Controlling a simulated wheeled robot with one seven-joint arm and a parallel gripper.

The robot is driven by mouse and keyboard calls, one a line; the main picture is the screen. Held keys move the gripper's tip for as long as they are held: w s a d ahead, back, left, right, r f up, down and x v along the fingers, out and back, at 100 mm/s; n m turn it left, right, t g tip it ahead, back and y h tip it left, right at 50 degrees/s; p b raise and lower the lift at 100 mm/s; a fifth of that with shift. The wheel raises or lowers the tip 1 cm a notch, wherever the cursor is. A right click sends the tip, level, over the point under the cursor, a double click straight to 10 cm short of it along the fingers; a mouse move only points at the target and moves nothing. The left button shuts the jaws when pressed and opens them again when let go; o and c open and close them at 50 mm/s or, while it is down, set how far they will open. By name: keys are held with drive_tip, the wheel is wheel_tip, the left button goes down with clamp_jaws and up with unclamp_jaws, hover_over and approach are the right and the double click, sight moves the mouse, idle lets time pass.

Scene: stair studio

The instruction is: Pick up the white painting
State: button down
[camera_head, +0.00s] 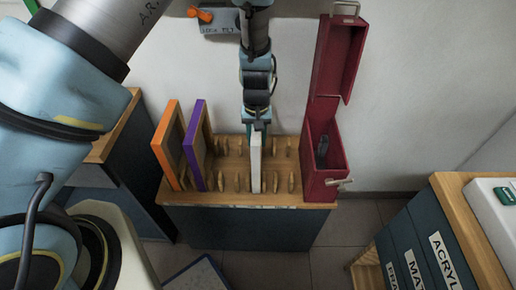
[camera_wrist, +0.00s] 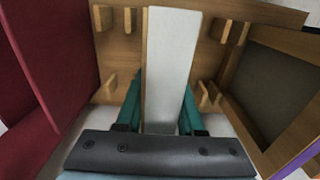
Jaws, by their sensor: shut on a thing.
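The white painting (camera_head: 255,165) stands upright, edge toward me, in a slot of the wooden rack (camera_head: 236,182) on a dark cabinet. My gripper (camera_head: 258,130) is above it, pointing down, shut on its upper edge. In the wrist view the white painting (camera_wrist: 172,65) runs between the two teal fingers of my gripper (camera_wrist: 163,108), one on each side. Its lower end is still among the rack's pegs, and I cannot tell whether it touches the rack's base.
An orange-framed painting (camera_head: 168,145) and a purple-framed painting (camera_head: 196,145) stand in the rack to the left. A tall open red box (camera_head: 322,150) stands close on the right. A labelled drawer cabinet (camera_head: 430,240) is at the lower right.

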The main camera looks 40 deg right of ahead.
drive_tip(key=shift+r, duration=0.15)
idle(0.7)
drive_tip(key=shift+r+b, duration=1.1)
drive_tip(key=shift+r, duration=3.75)
